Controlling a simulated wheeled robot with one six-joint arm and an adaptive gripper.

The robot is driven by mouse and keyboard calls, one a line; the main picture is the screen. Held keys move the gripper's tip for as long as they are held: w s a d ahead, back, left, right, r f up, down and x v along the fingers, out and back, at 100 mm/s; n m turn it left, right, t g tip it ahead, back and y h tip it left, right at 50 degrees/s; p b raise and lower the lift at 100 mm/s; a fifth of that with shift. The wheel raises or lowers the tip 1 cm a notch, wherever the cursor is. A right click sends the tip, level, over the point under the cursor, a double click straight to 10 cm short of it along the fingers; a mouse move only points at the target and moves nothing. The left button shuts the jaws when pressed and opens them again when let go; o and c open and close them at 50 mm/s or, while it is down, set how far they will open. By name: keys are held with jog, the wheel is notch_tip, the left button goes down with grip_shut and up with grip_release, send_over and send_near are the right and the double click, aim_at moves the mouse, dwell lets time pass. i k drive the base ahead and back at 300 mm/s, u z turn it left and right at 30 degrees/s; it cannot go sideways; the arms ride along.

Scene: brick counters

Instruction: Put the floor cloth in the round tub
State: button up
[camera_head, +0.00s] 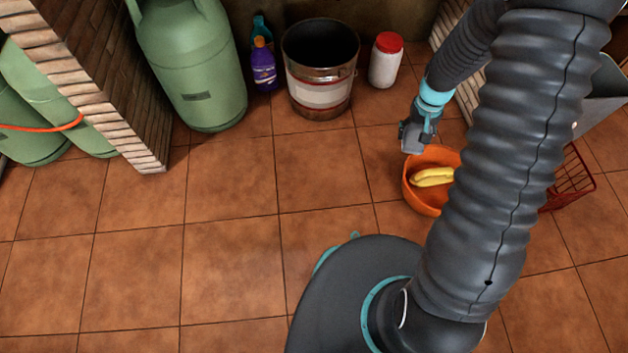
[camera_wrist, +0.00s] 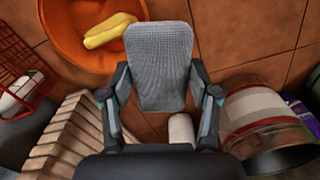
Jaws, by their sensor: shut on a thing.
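The floor cloth (camera_wrist: 160,65) is a grey, woven-looking piece, held between the two fingers of my gripper (camera_wrist: 162,97) in the wrist view. My gripper (camera_head: 418,130) is shut on it and hangs just behind the left rear rim of the round tub in the head view. The round tub (camera_head: 413,198) is orange and stands on the tiled floor, its right side partly hidden by my arm. It also shows at the top left of the wrist view (camera_wrist: 62,42).
A metal bucket (camera_head: 320,92), a white jar with red lid (camera_head: 385,62), a purple bottle (camera_head: 263,68) and a green gas cylinder (camera_head: 200,75) stand along the back. A red wire basket (camera_head: 572,180) is right of the tub. The floor at left is clear.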

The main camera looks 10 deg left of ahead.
aim_at(436, 201)
jog(key=u, duration=0.75)
jog(key=k, duration=1.45)
jog(key=z, duration=0.8)
jog(key=i, duration=1.05)
jog(key=u, duration=0.6)
